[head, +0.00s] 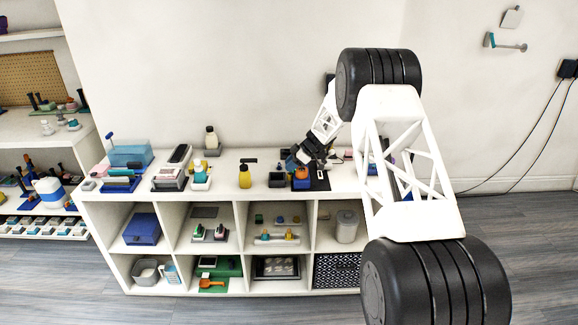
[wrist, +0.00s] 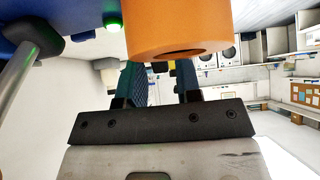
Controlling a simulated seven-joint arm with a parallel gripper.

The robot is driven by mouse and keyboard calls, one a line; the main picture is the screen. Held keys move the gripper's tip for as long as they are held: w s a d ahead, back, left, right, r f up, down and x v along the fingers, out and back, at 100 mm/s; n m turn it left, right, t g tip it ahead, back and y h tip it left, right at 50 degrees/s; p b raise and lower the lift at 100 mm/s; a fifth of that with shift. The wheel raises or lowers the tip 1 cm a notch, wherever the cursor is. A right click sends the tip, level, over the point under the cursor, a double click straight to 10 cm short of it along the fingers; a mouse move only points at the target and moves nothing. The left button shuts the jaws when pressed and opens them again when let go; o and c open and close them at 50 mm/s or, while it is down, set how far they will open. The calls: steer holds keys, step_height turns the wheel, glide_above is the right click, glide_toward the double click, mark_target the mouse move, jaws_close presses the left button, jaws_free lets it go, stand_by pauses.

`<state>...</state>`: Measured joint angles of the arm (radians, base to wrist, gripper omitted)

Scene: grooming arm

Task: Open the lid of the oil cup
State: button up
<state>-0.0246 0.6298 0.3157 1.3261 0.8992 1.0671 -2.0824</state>
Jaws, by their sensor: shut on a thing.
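A small orange cylindrical part (head: 301,183) stands on the dark mat (head: 320,181) on the shelf top. It fills the upper middle of the wrist view (wrist: 180,35), with a dark opening in its near end. I cannot tell from its look whether it is the oil cup or its lid. My gripper (head: 296,163) reaches down to it from the upper right. In the wrist view its two dark blue fingers (wrist: 160,82) are apart and run up behind the orange part, which hides their tips. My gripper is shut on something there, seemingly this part.
A black cup-like item (head: 277,180) and a yellow bottle (head: 244,177) stand to the left. A blue bin (head: 130,155) is at the far left. In the wrist view a blue body (wrist: 70,15) with a green light and a grey tube (wrist: 22,60) are close by.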

steer(key=shift+d, duration=0.1)
stand_by(0.4)
steer(key=o, duration=0.6)
steer(key=shift+o, duration=0.2)
steer(key=shift+d+r, duration=0.1)
steer(key=v, duration=0.7)
steer(key=shift+d, duration=0.3)
steer(key=shift+r, duration=0.1)
